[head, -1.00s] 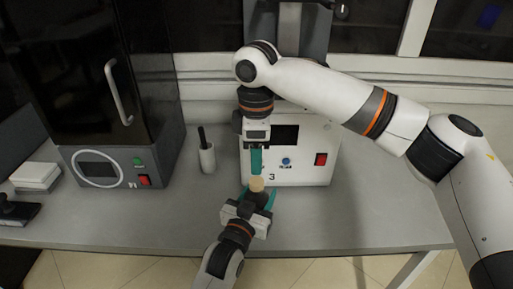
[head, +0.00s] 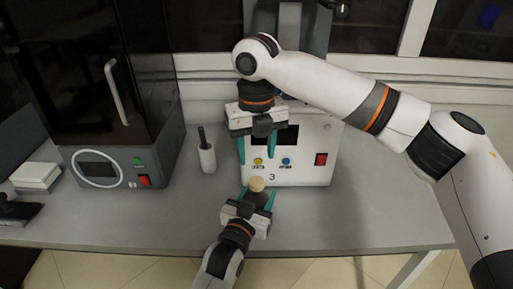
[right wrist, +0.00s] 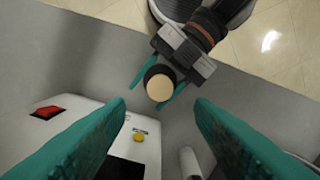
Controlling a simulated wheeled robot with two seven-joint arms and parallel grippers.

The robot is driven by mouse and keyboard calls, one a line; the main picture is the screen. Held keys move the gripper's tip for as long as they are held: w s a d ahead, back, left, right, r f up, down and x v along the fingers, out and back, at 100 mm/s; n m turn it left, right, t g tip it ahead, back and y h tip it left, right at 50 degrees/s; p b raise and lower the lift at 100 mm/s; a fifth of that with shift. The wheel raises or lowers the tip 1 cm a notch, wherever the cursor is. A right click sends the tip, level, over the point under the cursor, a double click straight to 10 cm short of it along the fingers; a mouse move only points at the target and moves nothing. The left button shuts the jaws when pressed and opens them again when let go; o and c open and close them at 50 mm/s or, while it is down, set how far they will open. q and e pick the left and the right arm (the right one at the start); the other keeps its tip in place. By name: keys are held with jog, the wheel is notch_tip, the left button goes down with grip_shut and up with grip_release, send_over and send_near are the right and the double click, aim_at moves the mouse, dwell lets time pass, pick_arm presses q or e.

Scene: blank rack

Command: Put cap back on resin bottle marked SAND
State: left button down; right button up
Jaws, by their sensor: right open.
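A dark bottle (head: 258,199) with a tan round cap (head: 257,184) on its top is at the front of the bench. In the right wrist view the cap (right wrist: 160,87) shows from above, with a dark ring around it. No marking is readable. My left gripper (head: 257,196) has its teal fingers on both sides of the bottle and appears shut on it. My right gripper (head: 257,157) is open and empty, pointing down above and behind the cap, apart from it. Whether the cap is seated fully cannot be told.
A white device (head: 318,150) marked 3, with a red switch, stands just behind the bottle. A white holder (head: 207,158) with a dark-handled tool is to the left. A dark cabinet machine (head: 125,166) stands further left. The bench (head: 345,220) is clear at front right.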

aim_at(257, 181)
jog(key=shift+n, duration=0.4)
jog(key=shift+f, duration=0.1)
jog(key=shift+f, duration=3.95)
jog(key=shift+c, duration=0.4)
